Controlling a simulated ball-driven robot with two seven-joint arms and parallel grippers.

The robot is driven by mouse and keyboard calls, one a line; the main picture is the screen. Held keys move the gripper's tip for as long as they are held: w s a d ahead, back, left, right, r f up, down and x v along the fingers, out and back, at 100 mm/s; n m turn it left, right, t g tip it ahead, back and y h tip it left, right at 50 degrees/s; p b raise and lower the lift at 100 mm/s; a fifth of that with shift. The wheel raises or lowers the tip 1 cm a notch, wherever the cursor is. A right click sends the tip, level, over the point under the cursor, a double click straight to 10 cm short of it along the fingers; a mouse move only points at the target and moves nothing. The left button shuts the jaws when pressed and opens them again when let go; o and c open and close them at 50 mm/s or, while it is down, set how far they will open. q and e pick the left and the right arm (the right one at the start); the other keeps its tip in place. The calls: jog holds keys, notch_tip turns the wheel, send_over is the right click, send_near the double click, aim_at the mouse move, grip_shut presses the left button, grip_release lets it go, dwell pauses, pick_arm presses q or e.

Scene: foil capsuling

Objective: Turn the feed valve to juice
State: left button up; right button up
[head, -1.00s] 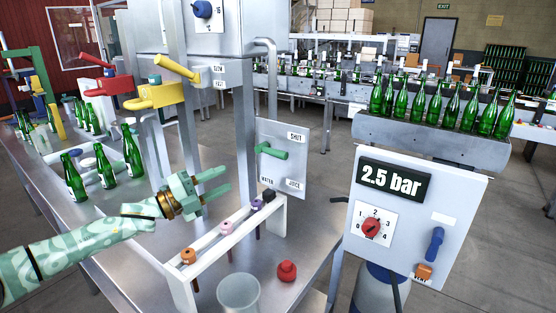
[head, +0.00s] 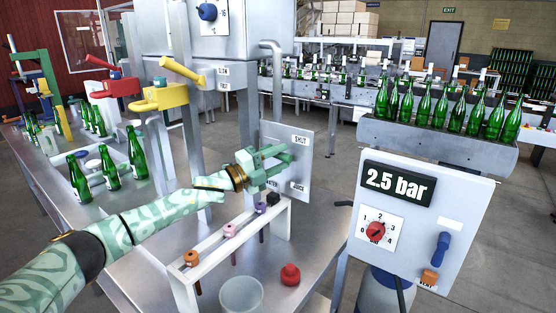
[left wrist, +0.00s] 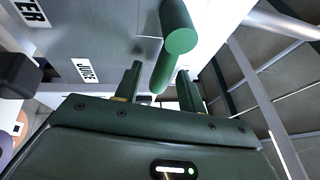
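The feed valve plate (head: 299,178) is a grey panel with SHUT at the top, JUICE at lower right and a partly covered label at lower left. Its green handle (left wrist: 178,38) shows in the left wrist view, where the JUICE label (left wrist: 86,70) also shows. My left gripper (head: 283,155) is in front of the plate and largely hides the handle in the head view. In the left wrist view the left gripper's two fingers (left wrist: 161,88) are apart, with the handle's lower end between them; contact cannot be told. My right gripper is not in view.
A white rack (head: 213,245) with several coloured knobs stands below my left arm. A red stopper (head: 290,274) and a clear cup (head: 241,296) are on the table. A control panel reading 2.5 bar (head: 398,184) stands at right. Green bottles stand at left (head: 110,170).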

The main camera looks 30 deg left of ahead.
pick_arm(q)
grip_shut()
jog(key=shift+f+m, duration=0.1)
jog(key=shift+m, duration=0.3)
jog(key=m, duration=0.1)
jog(key=f+m+g+p, duration=0.1)
jog(key=m+g, duration=0.1)
jog(key=m, duration=0.1)
jog(key=shift+a+f+y+p, duration=0.25)
jog(key=shift+f+y+p, duration=0.05)
jog(key=shift+f+p, duration=0.1)
jog(key=shift+w+a+f+m+g+y+p, duration=0.1)
jog(key=shift+a+f+m+g+y+p, duration=0.3)
jog(key=shift+m, duration=0.5)
jog(key=shift+a+f+m+g+y+p, duration=0.2)
jog(key=shift+f+m+p, duration=0.2)
jog(key=shift+m, duration=0.5)
jog(key=shift+f, duration=0.1)
